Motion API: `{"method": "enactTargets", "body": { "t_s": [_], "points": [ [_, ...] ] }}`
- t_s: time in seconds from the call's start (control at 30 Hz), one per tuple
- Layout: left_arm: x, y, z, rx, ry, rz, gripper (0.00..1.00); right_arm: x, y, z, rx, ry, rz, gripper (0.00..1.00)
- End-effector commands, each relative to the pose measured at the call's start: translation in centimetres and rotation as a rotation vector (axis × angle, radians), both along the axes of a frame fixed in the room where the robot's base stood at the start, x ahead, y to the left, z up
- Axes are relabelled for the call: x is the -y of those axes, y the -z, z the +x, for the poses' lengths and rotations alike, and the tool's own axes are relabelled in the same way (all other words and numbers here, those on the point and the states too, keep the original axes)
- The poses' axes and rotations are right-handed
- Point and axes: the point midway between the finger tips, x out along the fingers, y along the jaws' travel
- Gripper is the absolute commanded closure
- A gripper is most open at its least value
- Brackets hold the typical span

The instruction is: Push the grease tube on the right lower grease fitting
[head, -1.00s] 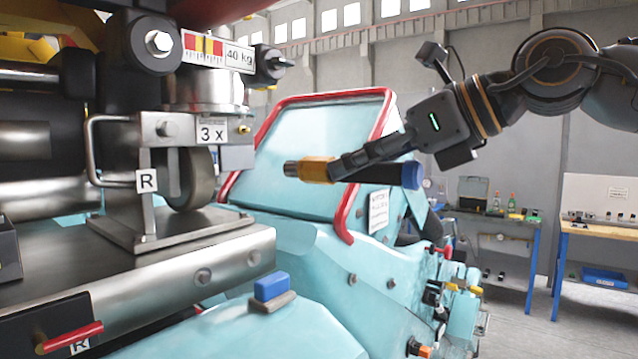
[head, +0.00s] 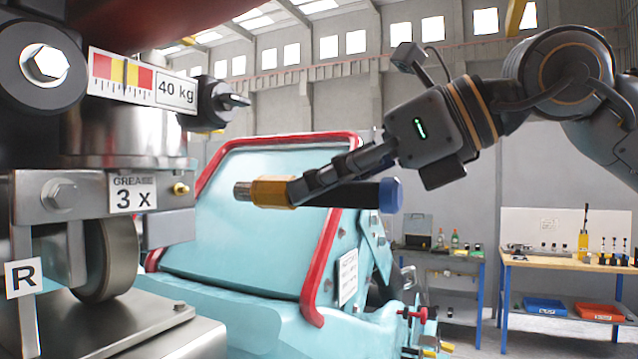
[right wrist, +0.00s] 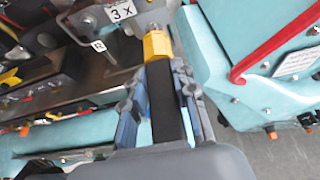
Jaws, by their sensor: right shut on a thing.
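The brass grease fitting (head: 181,189) sticks out of the steel block beside the "GREASE 3 x" label, below the scale, in the head view. The grease tube (head: 345,196) has a metal tip, a yellow collar (head: 268,192), a dark body and a blue end cap (head: 391,194). My right gripper (head: 310,184) is shut on its dark body. The tube lies roughly level in the picture, tip pointing left, at about the fitting's height and apart from it. In the right wrist view the tube (right wrist: 165,105) runs between the fingers toward the labelled block. My left gripper is not in view.
A pointed dark part (head: 225,103) juts out above the fitting. A wheel (head: 108,258) sits below the block. Workbenches (head: 560,262) stand at the back right.

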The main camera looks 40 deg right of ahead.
Motion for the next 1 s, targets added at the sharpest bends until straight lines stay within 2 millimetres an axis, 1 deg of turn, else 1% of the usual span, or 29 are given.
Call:
{"method": "enactTargets", "body": {
  "t_s": [0.03, 0.17, 0.4, 0.8, 1.0],
  "points": [
    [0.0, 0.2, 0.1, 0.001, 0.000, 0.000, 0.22, 0.0, 0.0, 0.0, 0.003, 0.003, 0.000, 1.00],
    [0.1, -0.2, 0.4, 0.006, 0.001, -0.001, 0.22, -0.2, -0.1, 0.5, 0.001, 0.003, 0.000, 1.00],
    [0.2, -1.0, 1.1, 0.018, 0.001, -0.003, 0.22, -1.0, -0.2, 2.6, 0.000, 0.003, -0.001, 1.00],
    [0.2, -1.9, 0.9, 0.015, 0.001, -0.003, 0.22, -2.5, -0.2, 6.2, 0.001, 0.003, -0.001, 1.00],
    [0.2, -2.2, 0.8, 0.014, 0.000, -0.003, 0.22, -3.1, -0.2, 7.4, 0.002, 0.002, 0.000, 1.00]
  ]
}}
